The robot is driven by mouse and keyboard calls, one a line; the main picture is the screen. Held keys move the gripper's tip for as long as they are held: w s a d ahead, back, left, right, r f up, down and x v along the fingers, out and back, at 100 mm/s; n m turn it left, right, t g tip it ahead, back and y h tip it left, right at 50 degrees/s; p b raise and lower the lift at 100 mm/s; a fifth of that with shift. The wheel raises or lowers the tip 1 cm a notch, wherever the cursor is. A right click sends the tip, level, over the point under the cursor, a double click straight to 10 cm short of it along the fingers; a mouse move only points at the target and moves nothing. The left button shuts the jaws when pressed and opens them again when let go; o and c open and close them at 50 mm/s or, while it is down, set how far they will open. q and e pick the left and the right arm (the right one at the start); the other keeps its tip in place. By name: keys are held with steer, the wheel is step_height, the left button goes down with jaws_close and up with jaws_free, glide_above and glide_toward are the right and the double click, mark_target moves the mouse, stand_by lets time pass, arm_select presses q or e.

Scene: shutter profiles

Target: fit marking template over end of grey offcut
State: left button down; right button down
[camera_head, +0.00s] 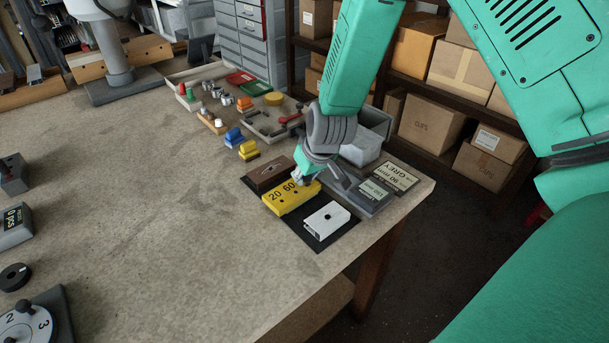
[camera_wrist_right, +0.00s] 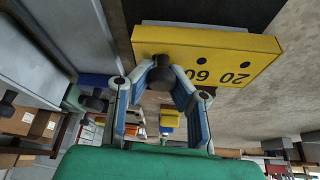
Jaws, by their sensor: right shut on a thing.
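The yellow marking template (camera_head: 290,198), marked 20 and 60, is in my right gripper (camera_head: 308,177) in the head view. The wrist view shows the right gripper (camera_wrist_right: 162,78) with its fingers around the template's dark knob, and the yellow template (camera_wrist_right: 215,52) beyond them. A short pale grey-white profile piece (camera_head: 327,221), which looks like the grey offcut, lies on the black mat (camera_head: 322,243), in front and to the right of the template. The template lies between it and a brown piece (camera_head: 270,175). Whether the template touches the mat is unclear. My left gripper is out of view.
Label cards, one reading 90 mm GREY (camera_head: 395,176), lie right of the mat near the table edge. A grey bin (camera_head: 366,140) stands behind. Blue and yellow blocks (camera_head: 240,143) and trays of small parts lie farther back. The table's middle is clear.

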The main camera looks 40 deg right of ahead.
steer(key=shift+d+f, duration=0.3)
steer(key=c, duration=1.5)
jaws_free()
steer(key=shift+d, duration=0.15)
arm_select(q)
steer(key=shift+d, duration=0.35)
arm_select(e)
steer(key=shift+o, duration=0.2)
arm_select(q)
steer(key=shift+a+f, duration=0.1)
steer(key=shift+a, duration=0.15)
arm_select(e)
steer(key=shift+a, duration=0.3)
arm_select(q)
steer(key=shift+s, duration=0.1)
arm_select(e)
steer(key=shift+r, duration=0.15)
steer(key=shift+s+r, duration=0.1)
steer(key=shift+r, duration=0.2)
steer(key=v, duration=1.1)
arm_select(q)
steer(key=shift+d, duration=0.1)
arm_select(e)
steer(key=shift+s, duration=0.1)
